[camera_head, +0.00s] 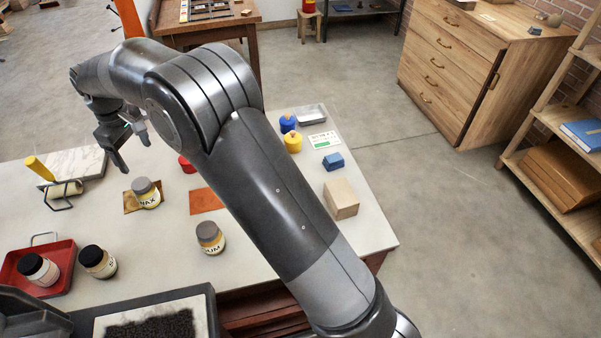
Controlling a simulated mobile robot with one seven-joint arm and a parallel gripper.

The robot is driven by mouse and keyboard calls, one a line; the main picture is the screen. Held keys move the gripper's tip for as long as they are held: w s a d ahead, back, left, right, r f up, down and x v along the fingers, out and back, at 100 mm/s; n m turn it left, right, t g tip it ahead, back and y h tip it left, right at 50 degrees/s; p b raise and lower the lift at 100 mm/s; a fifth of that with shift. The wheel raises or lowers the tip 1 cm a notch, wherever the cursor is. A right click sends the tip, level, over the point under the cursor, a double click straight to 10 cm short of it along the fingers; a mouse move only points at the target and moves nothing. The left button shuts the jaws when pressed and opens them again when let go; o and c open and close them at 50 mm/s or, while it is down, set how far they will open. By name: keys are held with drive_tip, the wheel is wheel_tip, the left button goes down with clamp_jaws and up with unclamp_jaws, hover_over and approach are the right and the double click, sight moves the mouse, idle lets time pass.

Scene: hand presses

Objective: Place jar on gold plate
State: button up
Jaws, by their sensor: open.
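A grey-lidded jar marked "WAX" (147,194) stands upright on the gold plate (130,203) on the pale table. Part of the plate is hidden behind the jar. A second grey-lidded jar, its label partly readable as "UM" (210,238), stands on bare table to the right and nearer. Two black-lidded jars are at the left: one (38,269) in the red tray (62,257), one (98,262) beside the tray. My gripper (134,157) is open and empty, above and behind the WAX jar and apart from it.
A copper-coloured plate (205,201) lies right of the gold plate, partly hidden by my arm. A marble slab (78,163) and a yellow-handled roller (64,188) are at the left. A wooden block (341,199) and a blue block (333,161) are at the right. An inked slab (150,325) is in front.

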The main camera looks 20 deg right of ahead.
drive_tip(key=s+d+r+m+t, duration=0.1)
drive_tip(key=s+d+r+m, duration=0.1)
drive_tip(key=s+d+r, duration=0.45)
drive_tip(key=s+d+r+m+t, duration=0.1)
drive_tip(key=d+r+m, duration=0.15)
drive_tip(key=d, duration=0.75)
drive_tip(key=s+d+r+m+t, duration=0.1)
drive_tip(key=s+d+r+m, duration=0.15)
drive_tip(key=d+r, duration=0.5)
drive_tip(key=s+d+f+m+t, duration=0.1)
drive_tip(key=s+d+f+m, duration=0.1)
drive_tip(key=s+d, duration=0.5)
drive_tip(key=s+d+f+m+t, duration=0.1)
drive_tip(key=s+d+f+m, duration=0.2)
drive_tip(key=s+d, duration=0.5)
drive_tip(key=s, duration=0.5)
drive_tip(key=shift+s+d+f, duration=0.15)
drive_tip(key=shift+s+f, duration=0.05)
drive_tip(key=shift+s, duration=0.05)
